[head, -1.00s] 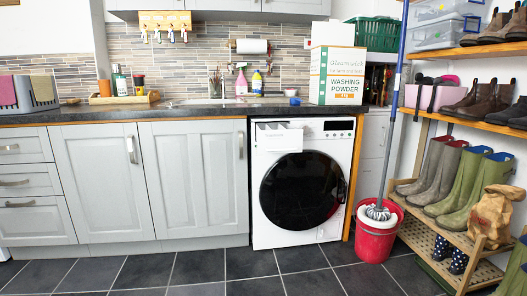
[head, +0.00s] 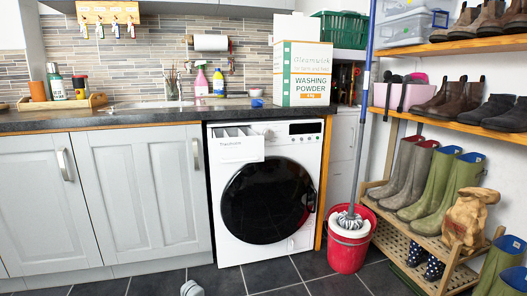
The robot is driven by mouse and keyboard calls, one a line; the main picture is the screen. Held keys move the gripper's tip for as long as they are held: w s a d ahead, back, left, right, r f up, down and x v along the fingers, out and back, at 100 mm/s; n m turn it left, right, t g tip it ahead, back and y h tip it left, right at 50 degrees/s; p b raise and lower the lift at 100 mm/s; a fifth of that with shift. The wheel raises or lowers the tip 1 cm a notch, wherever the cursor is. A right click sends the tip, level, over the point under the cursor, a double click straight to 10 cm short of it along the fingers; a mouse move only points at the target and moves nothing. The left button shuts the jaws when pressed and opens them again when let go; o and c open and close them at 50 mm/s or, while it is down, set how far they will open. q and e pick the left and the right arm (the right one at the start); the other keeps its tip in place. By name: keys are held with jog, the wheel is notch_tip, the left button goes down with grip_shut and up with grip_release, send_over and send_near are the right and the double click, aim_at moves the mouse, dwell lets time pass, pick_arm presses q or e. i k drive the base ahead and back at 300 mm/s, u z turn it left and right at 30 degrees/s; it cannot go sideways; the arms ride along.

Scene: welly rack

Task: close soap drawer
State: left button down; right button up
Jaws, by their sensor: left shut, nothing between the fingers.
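The soap drawer (head: 238,149) is at the upper left of the white washing machine (head: 305,245). It is pulled out, with its compartments showing from above and its white front standing forward of the panel. The machine's round dark door (head: 268,201) is shut. Part of my left gripper (head: 192,288) shows at the bottom edge, low in front of the cupboards and left of the machine. It is well below the drawer and apart from it; its fingers are hard to make out. It is shut and empty. My right gripper is out of view.
A red mop bucket (head: 347,252) with a mop stands right of the machine. A welly rack (head: 410,242) with boots fills the right side. A washing powder box (head: 303,75) stands on the worktop (head: 150,116) above. The floor before the machine looks clear.

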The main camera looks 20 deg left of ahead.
aim_at(229, 146)
jog(key=u, duration=0.05)
jog(key=i, duration=1.25)
jog(key=u, duration=0.65)
